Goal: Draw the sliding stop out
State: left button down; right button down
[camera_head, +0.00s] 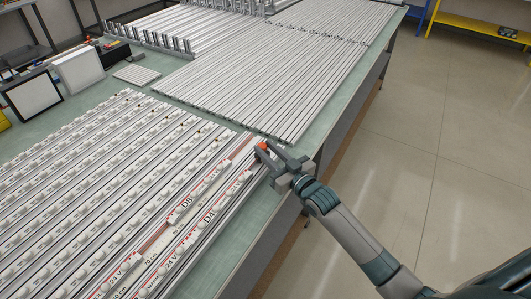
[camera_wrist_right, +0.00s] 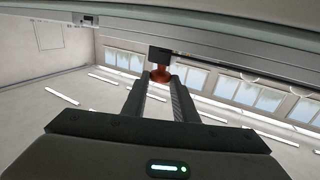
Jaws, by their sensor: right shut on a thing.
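The sliding stop shows in the right wrist view as a dark block with an orange-red knob (camera_wrist_right: 160,75) against the underside of a long grey rail (camera_wrist_right: 230,56). In the head view its orange part (camera_head: 262,146) shows at the far right end of the nearer group of rails. My right gripper (camera_head: 267,151) is at that end, beside the table edge, and is shut on the knob. In the wrist view its two fingers (camera_wrist_right: 161,84) lie on either side of the knob. Part of the stop is hidden by the gripper. My left gripper is not in view.
Nearby rails carry printed labels and red strips (camera_head: 190,205). A second group of bare rails (camera_head: 260,80) lies farther back on the green table (camera_head: 250,245). White framed panels (camera_head: 78,70) stand at the left. Open floor (camera_head: 450,150) lies to the right.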

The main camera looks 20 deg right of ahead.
jog(key=c, duration=1.5)
grip_release()
jog(key=shift+o, duration=0.2)
jog(key=shift+s, duration=0.15)
jog(key=b+v, duration=0.1)
jog(key=v, duration=0.3)
jog(key=b+v, duration=0.1)
jog(key=v, duration=0.4)
jog(key=shift+f, duration=0.2)
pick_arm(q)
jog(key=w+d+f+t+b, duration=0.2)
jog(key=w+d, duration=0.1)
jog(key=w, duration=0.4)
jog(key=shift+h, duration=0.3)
pick_arm(e)
jog(key=v, duration=0.8)
jog(key=shift+r, duration=0.2)
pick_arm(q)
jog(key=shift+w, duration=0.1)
pick_arm(e)
jog(key=shift+d, duration=0.15)
